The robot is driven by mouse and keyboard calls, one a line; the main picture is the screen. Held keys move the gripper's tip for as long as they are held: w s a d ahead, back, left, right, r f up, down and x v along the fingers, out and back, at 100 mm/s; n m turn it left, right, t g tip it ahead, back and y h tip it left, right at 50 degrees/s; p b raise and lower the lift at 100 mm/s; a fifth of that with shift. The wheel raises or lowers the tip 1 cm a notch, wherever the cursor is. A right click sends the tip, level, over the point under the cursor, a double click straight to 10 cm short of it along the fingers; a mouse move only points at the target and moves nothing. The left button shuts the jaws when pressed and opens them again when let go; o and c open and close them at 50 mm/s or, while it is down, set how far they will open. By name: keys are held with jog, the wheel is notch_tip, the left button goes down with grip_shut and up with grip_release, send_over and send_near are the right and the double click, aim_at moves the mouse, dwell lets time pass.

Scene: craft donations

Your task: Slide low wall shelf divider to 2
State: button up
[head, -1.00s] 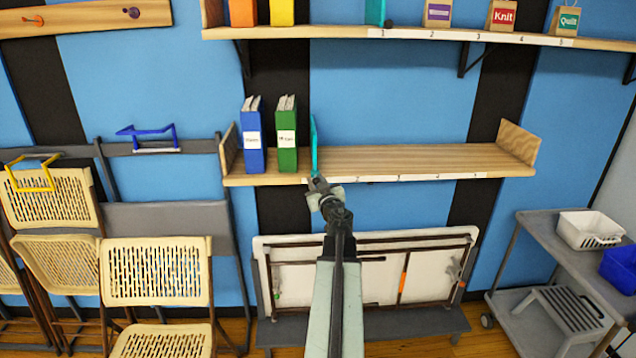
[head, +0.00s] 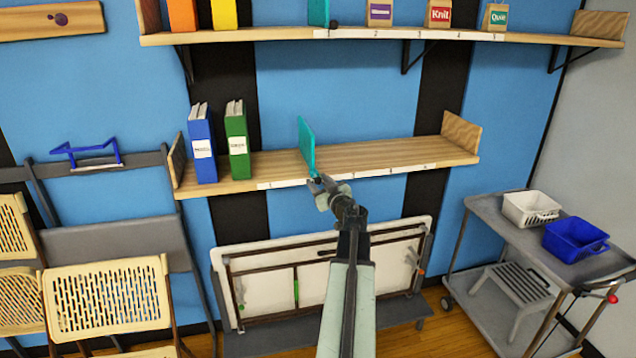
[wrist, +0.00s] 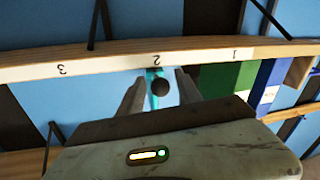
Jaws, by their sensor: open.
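The low wall shelf (head: 400,156) carries a teal upright divider (head: 306,146) to the right of the binders, with clear space between. The divider has a dark round knob (wrist: 160,87) at its front edge. In the wrist view, which is upside down, the divider and knob line up with the 2 on the white label strip (wrist: 110,65). My gripper (wrist: 160,92) is open, with one finger on each side of the knob and a visible gap at both. In the head view my gripper (head: 322,186) is at the shelf's front edge and partly hides the strip.
A blue binder (head: 202,145) and a green binder (head: 237,142) stand at the shelf's left. The shelf is bare right of the divider up to its wooden end. An upper shelf (head: 270,37) runs above. A folded table (head: 275,262) leans below; a grey cart (head: 480,207) stands right.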

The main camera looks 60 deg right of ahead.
jog(key=shift+w+a, duration=0.2)
jog(key=v, duration=0.7)
jog(key=shift+s+a, duration=0.15)
jog(key=shift+s, duration=0.2)
jog(key=shift+w, duration=0.1)
